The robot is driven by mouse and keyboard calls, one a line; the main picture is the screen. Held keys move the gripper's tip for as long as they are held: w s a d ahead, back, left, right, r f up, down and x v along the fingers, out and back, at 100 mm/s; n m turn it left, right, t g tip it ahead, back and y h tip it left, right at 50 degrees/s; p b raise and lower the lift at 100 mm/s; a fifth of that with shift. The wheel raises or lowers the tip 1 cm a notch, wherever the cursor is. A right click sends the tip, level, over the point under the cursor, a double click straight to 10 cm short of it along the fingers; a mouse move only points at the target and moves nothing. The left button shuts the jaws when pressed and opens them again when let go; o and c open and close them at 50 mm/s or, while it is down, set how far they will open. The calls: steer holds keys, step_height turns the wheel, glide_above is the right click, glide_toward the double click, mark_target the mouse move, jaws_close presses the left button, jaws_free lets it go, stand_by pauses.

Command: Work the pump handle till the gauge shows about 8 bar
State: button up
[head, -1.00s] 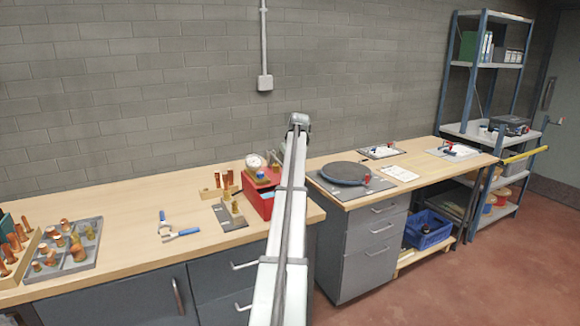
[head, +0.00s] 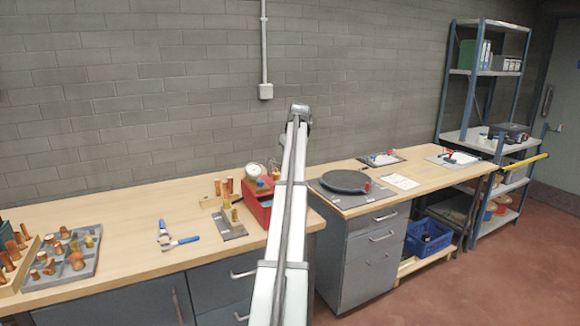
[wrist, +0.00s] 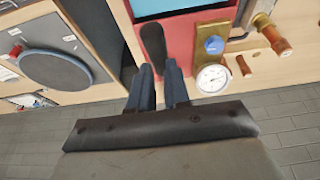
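The red pump box (head: 257,206) stands on the bench beside my arm, and part of it shows in the wrist view (wrist: 183,38). Its round white gauge (head: 253,171) also shows in the wrist view (wrist: 213,78); the reading is too small to make out. The dark pump handle (wrist: 152,40) reaches down between my fingers in the wrist view. My gripper (wrist: 158,66) has one finger close on each side of the handle's end and appears shut on it. In the head view, my arm hides the handle and my gripper.
Copper and brass fittings (head: 228,187) stand beside the pump, next to a grey plate (head: 229,229). A blue-handled tool (head: 182,242) and a tray of fittings (head: 88,262) lie left. A round dark disc (head: 346,180) lies on the right bench. Bare bench lies between tool and tray.

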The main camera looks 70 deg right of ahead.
steer(key=shift+r, duration=2.25)
steer(key=shift+w, duration=0.1)
